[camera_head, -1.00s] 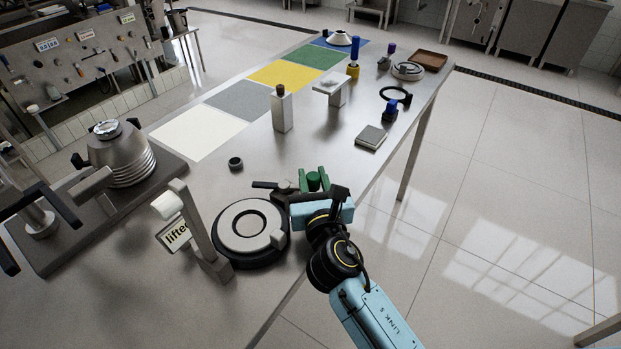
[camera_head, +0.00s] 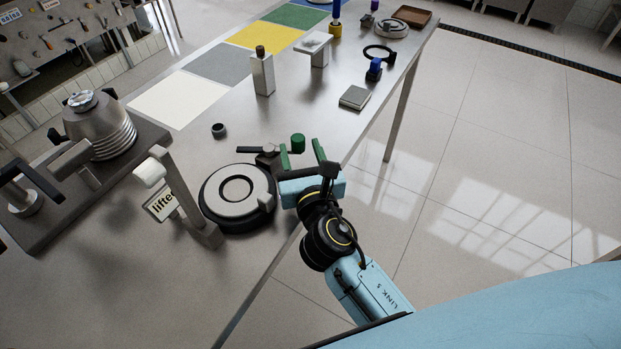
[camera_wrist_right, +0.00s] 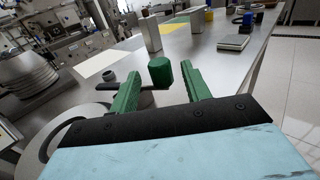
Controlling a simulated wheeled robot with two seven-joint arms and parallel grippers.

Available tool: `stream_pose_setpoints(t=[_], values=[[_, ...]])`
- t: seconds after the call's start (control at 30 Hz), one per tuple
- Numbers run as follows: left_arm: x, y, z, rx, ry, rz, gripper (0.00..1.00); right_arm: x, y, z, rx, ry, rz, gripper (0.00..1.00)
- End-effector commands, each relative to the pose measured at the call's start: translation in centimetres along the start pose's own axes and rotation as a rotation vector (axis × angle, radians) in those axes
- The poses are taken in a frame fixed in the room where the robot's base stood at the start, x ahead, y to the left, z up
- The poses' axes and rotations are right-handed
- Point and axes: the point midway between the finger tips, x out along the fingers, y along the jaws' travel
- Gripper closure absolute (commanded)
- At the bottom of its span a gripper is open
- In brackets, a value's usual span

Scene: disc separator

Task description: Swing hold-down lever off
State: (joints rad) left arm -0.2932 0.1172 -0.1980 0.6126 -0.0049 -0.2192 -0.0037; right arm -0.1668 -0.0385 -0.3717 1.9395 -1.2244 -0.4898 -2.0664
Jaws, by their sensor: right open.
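The hold-down lever (camera_head: 252,149) is a dark bar with a grey hub and an upright green cylindrical knob (camera_head: 298,143) at its right end. It stands behind a round grey-and-black disc unit (camera_head: 215,193) on the steel table. My right gripper (camera_head: 301,147) is open, with a green finger on each side of the knob. In the right wrist view the knob (camera_wrist_right: 160,71) shows between the spread fingertips, with a visible gap to each finger. The lever's bar (camera_wrist_right: 148,87) runs left from below the knob. My left gripper is not in view.
A post with a "lifted" sign (camera_head: 163,203) stands left of the disc unit. A metal bowl machine (camera_head: 98,128) sits on a dark base at left. The table edge is close on the right.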

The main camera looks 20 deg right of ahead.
Motion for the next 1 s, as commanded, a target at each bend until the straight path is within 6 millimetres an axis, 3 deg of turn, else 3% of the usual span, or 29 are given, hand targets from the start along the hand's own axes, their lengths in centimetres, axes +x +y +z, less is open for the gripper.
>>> stream_pose_setpoints(t=[0.2, 0.43, 0.67, 0.87, 1.0], values=[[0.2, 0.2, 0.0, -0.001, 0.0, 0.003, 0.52, -5.2, -0.1, -0.2, 0.0, 0.005, -0.001, 0.53], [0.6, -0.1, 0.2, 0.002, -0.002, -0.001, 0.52, -8.8, 0.0, -0.2, -0.001, 0.003, 0.0, 0.53], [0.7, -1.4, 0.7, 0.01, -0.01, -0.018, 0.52, -10.0, 0.0, 0.0, -0.001, 0.001, -0.001, 0.53], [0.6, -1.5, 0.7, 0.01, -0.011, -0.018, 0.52, -10.0, 0.0, 0.0, -0.001, 0.001, -0.002, 0.53], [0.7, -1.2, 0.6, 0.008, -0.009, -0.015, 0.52, -10.0, 0.0, 0.0, 0.0, 0.002, -0.001, 0.7]])
